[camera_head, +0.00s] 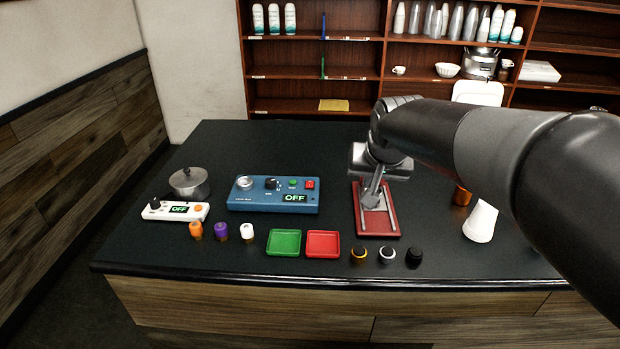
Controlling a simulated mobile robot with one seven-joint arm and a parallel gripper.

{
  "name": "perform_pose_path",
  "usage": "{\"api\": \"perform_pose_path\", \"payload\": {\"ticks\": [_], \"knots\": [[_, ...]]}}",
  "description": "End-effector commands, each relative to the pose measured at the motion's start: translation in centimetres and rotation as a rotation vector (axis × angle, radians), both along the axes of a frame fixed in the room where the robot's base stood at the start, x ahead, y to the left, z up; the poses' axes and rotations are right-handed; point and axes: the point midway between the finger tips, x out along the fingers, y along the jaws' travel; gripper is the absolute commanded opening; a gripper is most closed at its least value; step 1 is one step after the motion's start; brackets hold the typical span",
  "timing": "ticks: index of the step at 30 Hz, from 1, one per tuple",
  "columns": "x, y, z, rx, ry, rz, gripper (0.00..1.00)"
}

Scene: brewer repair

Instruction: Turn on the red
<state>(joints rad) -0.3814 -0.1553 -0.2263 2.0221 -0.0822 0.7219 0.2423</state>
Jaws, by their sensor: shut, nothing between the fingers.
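A blue control box (274,208) stands on the black counter with a silver round part (245,183), a black knob (271,183), a small green button (293,182) and a red button (310,184). Its display (295,198) reads OFF. A red tray (356,225) with silver pieces in it lies to the right of the box. My gripper (371,200) is shut and points down over this tray; I cannot tell whether it touches anything there. A smaller red tray (323,244) lies near the front, beside a green tray (284,242).
At left are a white panel (160,212) reading OFF and a lidded pot (189,183). Orange (196,230), purple (221,231) and white (247,232) caps and several dark knobs (387,255) line the front. Shelves (312,88) are behind.

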Motion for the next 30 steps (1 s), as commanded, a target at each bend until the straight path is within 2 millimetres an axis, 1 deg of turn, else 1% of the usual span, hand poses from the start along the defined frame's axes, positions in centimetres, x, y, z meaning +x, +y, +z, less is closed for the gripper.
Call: {"api": "perform_pose_path", "payload": {"ticks": [1, 6, 12, 15, 18, 22, 25, 30], "knots": [[1.6, 0.9, -0.3, -0.005, -0.002, 0.003, 0.00], [6.3, 3.7, -1.1, -0.020, -0.024, -0.001, 0.00], [11.3, 7.7, -2.5, -0.046, -0.057, 0.002, 0.00], [13.3, 9.7, -3.2, -0.059, -0.076, 0.007, 0.00], [14.8, 11.5, -3.8, -0.070, -0.093, 0.013, 0.00], [16.1, 12.9, -4.3, -0.080, -0.110, 0.018, 0.00], [16.5, 13.5, -4.5, -0.084, -0.115, 0.020, 0.00], [16.7, 13.7, -4.5, -0.084, -0.118, 0.020, 0.00]]}}
